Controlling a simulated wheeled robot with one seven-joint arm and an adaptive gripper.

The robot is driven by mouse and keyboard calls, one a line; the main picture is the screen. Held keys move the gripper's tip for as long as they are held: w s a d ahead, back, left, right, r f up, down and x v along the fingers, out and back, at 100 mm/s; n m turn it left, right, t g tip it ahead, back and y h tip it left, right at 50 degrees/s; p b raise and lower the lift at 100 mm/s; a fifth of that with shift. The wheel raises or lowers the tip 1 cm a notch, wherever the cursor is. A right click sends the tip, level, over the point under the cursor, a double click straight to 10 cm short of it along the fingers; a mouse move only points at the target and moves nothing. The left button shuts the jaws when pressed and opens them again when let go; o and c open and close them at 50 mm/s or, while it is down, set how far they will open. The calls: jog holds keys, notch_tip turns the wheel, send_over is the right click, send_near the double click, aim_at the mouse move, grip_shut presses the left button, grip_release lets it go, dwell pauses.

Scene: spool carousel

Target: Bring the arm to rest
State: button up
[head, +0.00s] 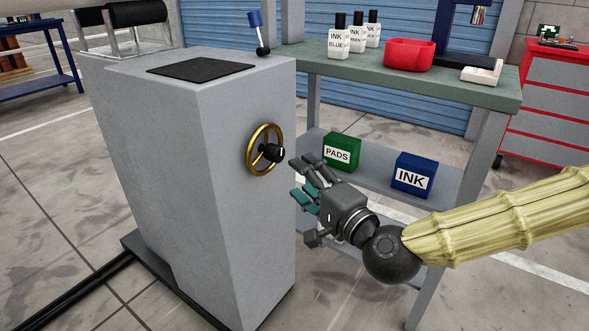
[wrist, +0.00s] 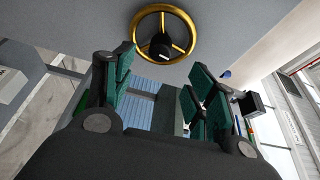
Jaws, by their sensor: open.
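My gripper (head: 306,178) is open and empty, held out in front of the right face of the grey machine cabinet (head: 190,190). A brass handwheel (head: 256,163) with a black hub sits on that face, just left of and above my fingers in the head view. The fingers look apart from the wheel. In the wrist view, my gripper (wrist: 158,85) shows its green finger pads spread wide with nothing between them. The handwheel (wrist: 139,42) appears above and beyond the fingertips there. My arm, in a yellowish sleeve, reaches in from the right.
A green-topped workbench (head: 440,88) stands behind, carrying ink bottles (head: 340,38) and a red bin (head: 408,54). Its lower shelf holds a green PADS box (head: 341,151) and a blue INK box (head: 412,174), close behind my gripper. A blue-knobbed lever (head: 257,32) rises from the cabinet.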

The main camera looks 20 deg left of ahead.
jog(key=shift+s+d, duration=0.5)
jog(key=shift+d, duration=0.05)
jog(key=s+d+f+n+g+h, duration=0.1)
jog(key=s+d+f+g+h, duration=0.15)
jog(key=f, duration=0.95)
jog(key=s+d+f+n+g+h, duration=0.1)
jog(key=s+d+f+g, duration=0.2)
jog(key=f, duration=0.9)
jog(key=s+d+f+n+g+h, duration=0.15)
jog(key=s+f, duration=0.35)
jog(key=f, duration=0.7)
jog(key=s+d+f+n+g+h, duration=0.1)
jog(key=s+d+f+g+h, duration=0.15)
jog(key=s+d+f, duration=0.5)
jog(key=s+d+f+n+g+h, duration=0.1)
jog(key=s+d+f+n+h, duration=0.25)
jog(key=d, duration=0.75)
jog(key=s+d+f+g+h, duration=0.2)
jog(key=s+d+f, duration=0.5)
jog(key=d+f, duration=0.15)
notch_tip(320, 180, up, 38)
jog(key=p, duration=3.7)
jog(key=shift+w+a+r+p, duration=0.2)
jog(key=shift+w+a+p, duration=0.05)
jog(key=shift+w+p, duration=0.05)
